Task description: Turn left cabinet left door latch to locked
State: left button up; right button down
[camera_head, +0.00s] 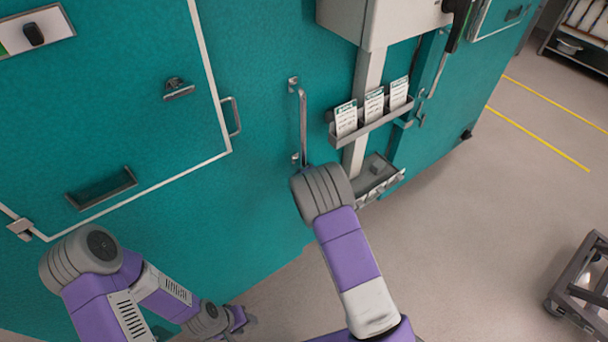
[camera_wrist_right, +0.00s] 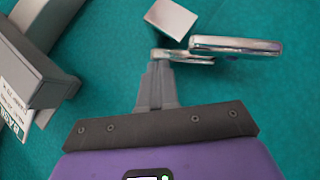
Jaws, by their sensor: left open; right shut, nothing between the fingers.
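The teal cabinet front (camera_head: 260,60) fills the left and middle of the head view. A long upright metal bar handle (camera_head: 303,125) stands on it, right of a white-edged panel. In the right wrist view, a chrome lever-like piece (camera_wrist_right: 235,45) sticks out beside a grey metal block (camera_wrist_right: 172,18); I cannot tell for certain whether it is the latch. My right gripper (camera_wrist_right: 157,80) is shut and empty, its tips close to the lever's inner end; contact is unclear. My own arm hides it in the head view. My left gripper (camera_head: 240,318) is open and low, away from the handle.
A card rack (camera_head: 370,128) with several white cards is mounted right of the bar handle, with a grey tray (camera_head: 378,178) below it. A grey cart (camera_head: 580,285) stands at lower right. The floor (camera_head: 480,220) between cabinet and cart is clear.

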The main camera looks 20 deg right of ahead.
jog(key=shift+s, duration=0.1)
